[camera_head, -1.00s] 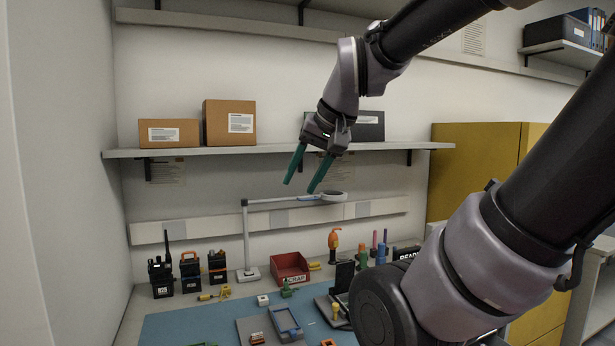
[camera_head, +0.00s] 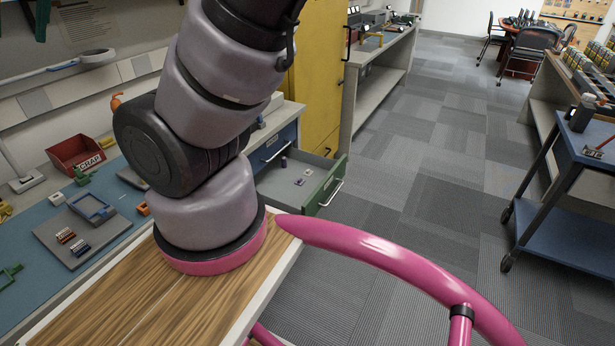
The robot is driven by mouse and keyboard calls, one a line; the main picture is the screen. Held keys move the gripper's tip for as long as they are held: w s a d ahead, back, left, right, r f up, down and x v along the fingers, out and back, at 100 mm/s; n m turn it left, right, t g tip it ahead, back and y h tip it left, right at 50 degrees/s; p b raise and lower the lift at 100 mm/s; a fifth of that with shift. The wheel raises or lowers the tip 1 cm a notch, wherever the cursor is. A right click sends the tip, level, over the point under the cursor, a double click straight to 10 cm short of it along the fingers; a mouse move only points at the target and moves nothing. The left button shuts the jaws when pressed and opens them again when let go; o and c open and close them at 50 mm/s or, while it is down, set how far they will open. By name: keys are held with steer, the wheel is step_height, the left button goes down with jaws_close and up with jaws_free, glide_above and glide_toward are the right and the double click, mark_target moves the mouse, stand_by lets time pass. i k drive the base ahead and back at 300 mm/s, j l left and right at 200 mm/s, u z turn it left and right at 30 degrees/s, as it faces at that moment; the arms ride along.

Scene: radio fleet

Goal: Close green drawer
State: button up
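The green drawer (camera_head: 325,188) is pulled out from under the bench, right of my arm's base. Its green front has a pale bar handle (camera_head: 332,193) and faces the aisle. A few small purple and pale items lie on its grey floor. My arm hides part of its left side.
A drawer with a blue front (camera_head: 272,147) sits shut beside the green one. A yellow cabinet (camera_head: 320,75) stands behind. The bench holds a red scrap bin (camera_head: 76,154) and a grey tray (camera_head: 80,240). Carpet (camera_head: 410,190) right of the drawer is clear, up to a blue cart (camera_head: 570,160).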

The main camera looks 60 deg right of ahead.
mark_target(275, 184)
steer(key=k+l+z, duration=0.15)
steer(key=z, duration=0.15)
steer(key=k+l+z, duration=0.15)
steer(key=z, duration=1.6)
